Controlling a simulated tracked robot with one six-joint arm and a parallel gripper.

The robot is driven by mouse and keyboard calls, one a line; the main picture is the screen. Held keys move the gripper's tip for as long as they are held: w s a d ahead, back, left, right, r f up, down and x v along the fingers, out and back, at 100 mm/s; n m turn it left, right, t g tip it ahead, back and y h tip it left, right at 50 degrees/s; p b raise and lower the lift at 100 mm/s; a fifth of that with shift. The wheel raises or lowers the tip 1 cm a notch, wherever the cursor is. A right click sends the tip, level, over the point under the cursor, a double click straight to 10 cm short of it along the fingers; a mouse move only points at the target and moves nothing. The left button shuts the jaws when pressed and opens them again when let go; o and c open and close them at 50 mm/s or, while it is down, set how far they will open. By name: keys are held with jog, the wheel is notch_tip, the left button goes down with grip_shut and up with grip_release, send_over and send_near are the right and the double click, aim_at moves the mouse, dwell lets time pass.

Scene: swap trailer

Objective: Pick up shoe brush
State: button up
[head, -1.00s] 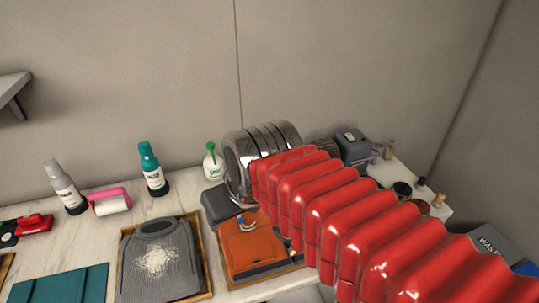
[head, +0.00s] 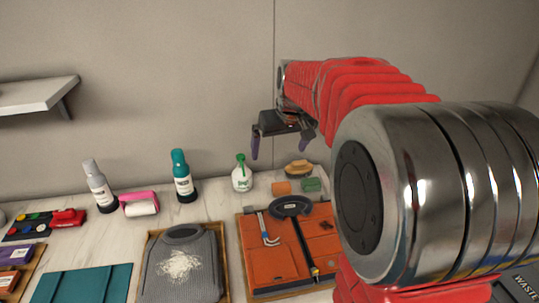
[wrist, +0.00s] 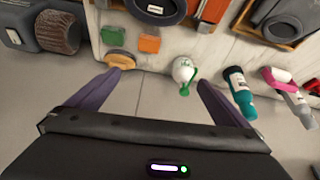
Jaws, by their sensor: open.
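The likely shoe brush (head: 299,168) is a small oval piece with a tan wooden top, lying at the back of the bench beside the wall. It also shows in the wrist view (wrist: 115,60), close to the tip of the left finger. My gripper (head: 279,150) hangs above the back of the bench, its two purple fingers spread wide with nothing between them. The brush appears apart from both fingers.
An orange sponge (head: 282,188) and a green sponge (head: 311,184) lie in front of the brush. A white spray bottle (head: 242,174) with a green top stands left of it. An orange tray item (head: 277,262) lies in front. A grey machine (wrist: 22,27) shows at the wrist view's left.

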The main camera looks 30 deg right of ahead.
send_near(300, 162)
jog(key=r, duration=0.2)
jog(key=shift+a+m, duration=0.2)
jog(key=shift+m, duration=0.2)
jog(key=shift+w, duration=0.1)
jog(key=x, duration=0.8)
jog(key=shift+d+f, duration=0.1)
jog(key=shift+f, duration=0.2)
jog(key=shift+f, duration=0.1)
jog(key=shift+s+x, duration=0.2)
jog(key=shift+x, duration=1.05)
jog(key=shift+s+x, duration=0.15)
jog(key=shift+x, duration=1.1)
jog(key=shift+d+f, duration=0.1)
jog(key=shift+f, duration=0.05)
jog(key=shift+c, duration=0.4)
jog(key=c, duration=0.9)
